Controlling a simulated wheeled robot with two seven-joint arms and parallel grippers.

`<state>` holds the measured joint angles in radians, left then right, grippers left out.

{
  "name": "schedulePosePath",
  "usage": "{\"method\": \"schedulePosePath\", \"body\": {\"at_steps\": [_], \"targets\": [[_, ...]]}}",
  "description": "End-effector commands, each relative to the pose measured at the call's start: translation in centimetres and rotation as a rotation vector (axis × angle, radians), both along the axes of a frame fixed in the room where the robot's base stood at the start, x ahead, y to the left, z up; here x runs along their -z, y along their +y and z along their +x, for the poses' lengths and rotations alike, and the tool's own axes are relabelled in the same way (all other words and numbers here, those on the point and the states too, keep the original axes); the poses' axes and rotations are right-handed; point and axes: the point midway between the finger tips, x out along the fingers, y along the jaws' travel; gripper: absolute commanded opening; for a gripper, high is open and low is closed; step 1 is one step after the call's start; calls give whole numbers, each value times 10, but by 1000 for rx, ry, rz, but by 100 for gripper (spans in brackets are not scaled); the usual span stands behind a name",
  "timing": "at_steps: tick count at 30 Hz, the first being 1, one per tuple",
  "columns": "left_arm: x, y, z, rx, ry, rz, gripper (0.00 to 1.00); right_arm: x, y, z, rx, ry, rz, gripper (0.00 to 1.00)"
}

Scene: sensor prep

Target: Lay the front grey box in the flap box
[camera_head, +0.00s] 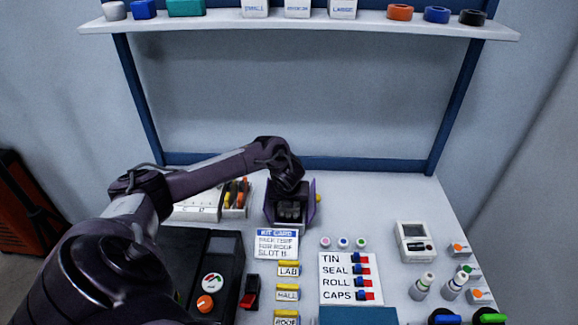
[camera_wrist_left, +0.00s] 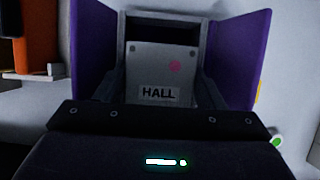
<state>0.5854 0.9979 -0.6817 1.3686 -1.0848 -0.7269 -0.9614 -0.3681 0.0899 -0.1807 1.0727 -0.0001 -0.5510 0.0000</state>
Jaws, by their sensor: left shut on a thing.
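The flap box (camera_head: 312,203) stands at the back middle of the bench, with purple flaps standing open on both sides. Its flaps also show in the left wrist view (camera_wrist_left: 243,58). My left gripper (camera_head: 289,207) reaches down over it from the left. It is shut on a grey box (camera_wrist_left: 160,68) marked HALL, with a pink dot on its face. The grey box is between the two purple flaps in the wrist view. Whether it touches the floor of the flap box is hidden. My right gripper is not in view.
A tray of tools (camera_head: 236,198) is left of the flap box. A kit card (camera_head: 277,243) lies in front of it. Yellow-topped labelled blocks (camera_head: 288,292), a label board (camera_head: 349,279) and a white meter (camera_head: 415,242) are nearer or right. A shelf (camera_head: 300,24) spans above.

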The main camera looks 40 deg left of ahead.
Motion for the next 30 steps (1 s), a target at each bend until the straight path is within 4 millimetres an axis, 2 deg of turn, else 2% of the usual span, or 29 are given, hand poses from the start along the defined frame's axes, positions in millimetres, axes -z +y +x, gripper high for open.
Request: {"method": "schedulePosePath", "body": {"at_steps": [14,15,20,22,23,24,30], "targets": [[2,0,0,0,0,0,42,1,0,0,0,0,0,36],[2,0,0,0,0,0,66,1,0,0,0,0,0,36],[2,0,0,0,1,-1,87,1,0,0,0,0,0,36],[3,0,-1,0,2,-1,88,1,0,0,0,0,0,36],[3,0,-1,1,3,-1,75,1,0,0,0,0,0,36],[3,0,-1,1,3,-1,80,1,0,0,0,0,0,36],[4,-1,-1,1,4,-1,80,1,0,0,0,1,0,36]]}}
